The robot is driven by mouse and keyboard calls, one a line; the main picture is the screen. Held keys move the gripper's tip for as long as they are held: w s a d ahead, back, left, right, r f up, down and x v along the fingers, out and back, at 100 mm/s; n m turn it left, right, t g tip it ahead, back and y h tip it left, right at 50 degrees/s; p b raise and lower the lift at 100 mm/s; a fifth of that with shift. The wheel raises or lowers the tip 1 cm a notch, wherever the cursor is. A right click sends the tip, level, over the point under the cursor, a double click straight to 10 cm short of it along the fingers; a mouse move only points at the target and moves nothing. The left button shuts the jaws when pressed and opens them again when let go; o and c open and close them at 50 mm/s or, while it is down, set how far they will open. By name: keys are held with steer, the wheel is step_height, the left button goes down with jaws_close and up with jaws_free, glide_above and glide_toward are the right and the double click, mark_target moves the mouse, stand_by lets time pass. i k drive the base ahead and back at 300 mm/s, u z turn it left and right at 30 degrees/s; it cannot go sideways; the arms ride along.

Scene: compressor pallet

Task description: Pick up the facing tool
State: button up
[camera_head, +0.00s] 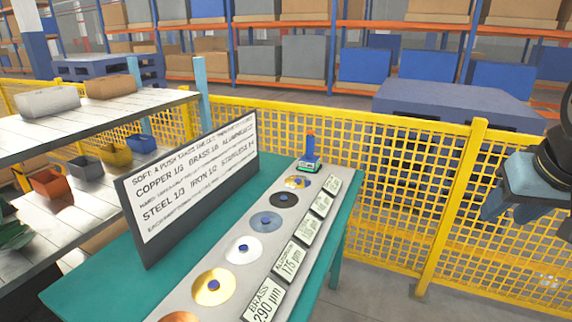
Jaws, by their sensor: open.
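What looks like the facing tool (310,148) stands upright at the far end of a narrow teal table (90,290). It has a blue handle on a small dark and green base with a pale face. My gripper (503,208) is at the right edge of the view, partly cut off, well to the right of the tool and beyond the table's edge. It is open and apart from the tool, and I see nothing held in it.
A row of round metal discs (213,287) lies on the table's grey strip, beside tilted label cards (262,300). A large sign board (190,185) stands on the left. A yellow mesh fence (400,165) runs behind. Shelving with bins (48,101) is at left.

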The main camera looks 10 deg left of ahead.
mark_target(309, 162)
steer(key=u, duration=0.2)
steer(key=i, duration=1.15)
steer(key=z, duration=0.4)
